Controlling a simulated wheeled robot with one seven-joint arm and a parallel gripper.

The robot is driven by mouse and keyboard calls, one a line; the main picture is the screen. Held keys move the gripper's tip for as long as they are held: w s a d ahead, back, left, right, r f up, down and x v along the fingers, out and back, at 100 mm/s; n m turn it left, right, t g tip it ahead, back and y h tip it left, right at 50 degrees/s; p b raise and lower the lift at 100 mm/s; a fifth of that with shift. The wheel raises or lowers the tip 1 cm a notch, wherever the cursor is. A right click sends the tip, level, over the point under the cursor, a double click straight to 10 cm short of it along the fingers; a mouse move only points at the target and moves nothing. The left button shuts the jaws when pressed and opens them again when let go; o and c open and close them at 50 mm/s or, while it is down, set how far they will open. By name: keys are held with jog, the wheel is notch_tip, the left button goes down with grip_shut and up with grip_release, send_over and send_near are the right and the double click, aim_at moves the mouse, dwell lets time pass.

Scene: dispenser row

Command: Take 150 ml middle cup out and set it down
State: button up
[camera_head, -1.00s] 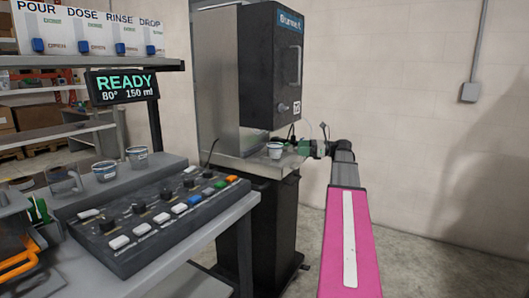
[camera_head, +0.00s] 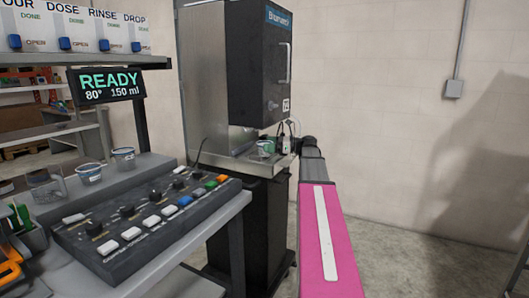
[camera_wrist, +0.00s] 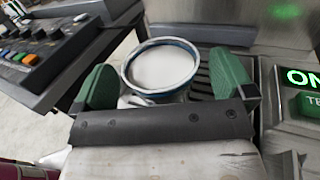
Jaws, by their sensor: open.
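The white cup (camera_wrist: 163,68) with a blue rim stands upright on the dark slotted tray of the dispenser (camera_head: 258,66), seen from above in the wrist view. My gripper (camera_wrist: 165,84) is open, with one green finger on the left of the cup and the other on its right. A gap shows between the cup and the right finger; whether the left finger touches it I cannot tell. In the head view the cup (camera_head: 265,147) is small and partly hidden by my gripper. The cup's base is hidden.
A control panel (camera_head: 145,220) with knobs and coloured buttons lies on the bench at left. A sign (camera_head: 106,85) reads READY, 80°, 150 ml. A lit ON box (camera_wrist: 303,77) sits close right of my gripper. Floor at right is clear.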

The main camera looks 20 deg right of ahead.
jog(key=shift+x, duration=1.1)
jog(key=c, duration=1.1)
jog(key=shift+r, duration=0.1)
